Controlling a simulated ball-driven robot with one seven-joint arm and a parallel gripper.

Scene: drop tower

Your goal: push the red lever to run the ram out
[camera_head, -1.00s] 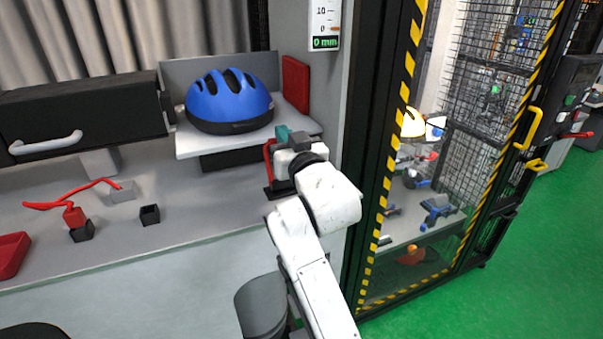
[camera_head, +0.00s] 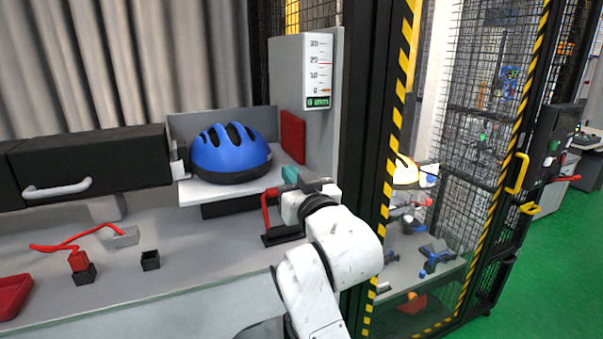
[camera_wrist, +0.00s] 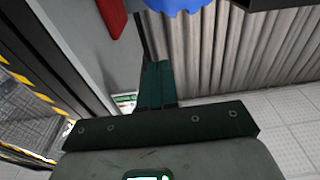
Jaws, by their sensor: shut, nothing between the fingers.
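The red lever (camera_head: 267,211) stands upright on a black base (camera_head: 270,238) on the bench, in front of the shelf with the helmet. My gripper (camera_head: 290,175), with teal fingers, is shut and empty just right of the lever's top. My wrist hides part of the lever's base; I cannot tell whether the fingers touch the lever. The shut fingers also show in the wrist view (camera_wrist: 157,85), where the lever is not visible. A black housing (camera_head: 90,165) has a grey end piece (camera_head: 180,160) facing the blue helmet (camera_head: 230,153), likely the ram.
A red pad (camera_head: 293,136) stands right of the helmet. A scale (camera_head: 317,70) with a green display hangs above. Left on the bench are a red switch (camera_head: 79,261) with a cable and a small black box (camera_head: 150,260). The striped cage frame (camera_head: 397,120) stands close right of my arm.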

